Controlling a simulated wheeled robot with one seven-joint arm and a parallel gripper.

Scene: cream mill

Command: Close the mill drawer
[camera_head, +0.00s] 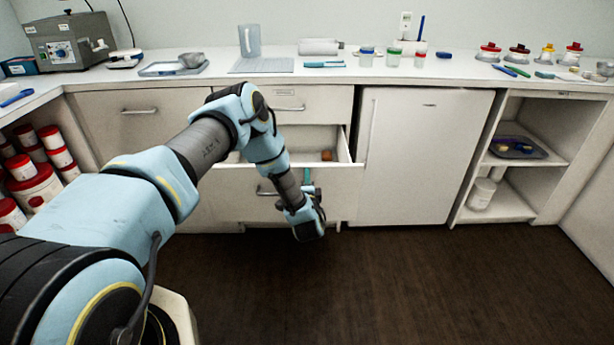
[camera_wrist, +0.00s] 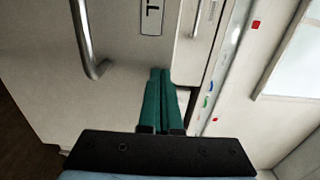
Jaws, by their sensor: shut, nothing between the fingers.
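A white drawer (camera_head: 343,190) in the counter front stands pulled open below a shut top drawer (camera_head: 325,103). Its inside shows, with a small orange-brown item (camera_head: 327,155) in it. Its bar handle (camera_head: 268,192) is partly behind my arm. My gripper (camera_head: 307,175) is at the drawer's front, right of the handle. In the wrist view, the teal fingers (camera_wrist: 160,72) are together and empty, close against a pale front panel (camera_wrist: 120,95). A metal handle (camera_wrist: 85,40) and a small dark-marked label (camera_wrist: 151,17) are beyond them. Whether the fingertips touch the panel I cannot tell.
A white fridge-like door (camera_head: 425,160) stands right of the drawer, then open shelves (camera_head: 510,200) with a blue tray (camera_head: 515,147). The countertop (camera_head: 390,75) holds several jars and tools. Red-lidded tubs (camera_head: 35,187) stand at the left. The dark floor (camera_head: 420,280) in front is clear.

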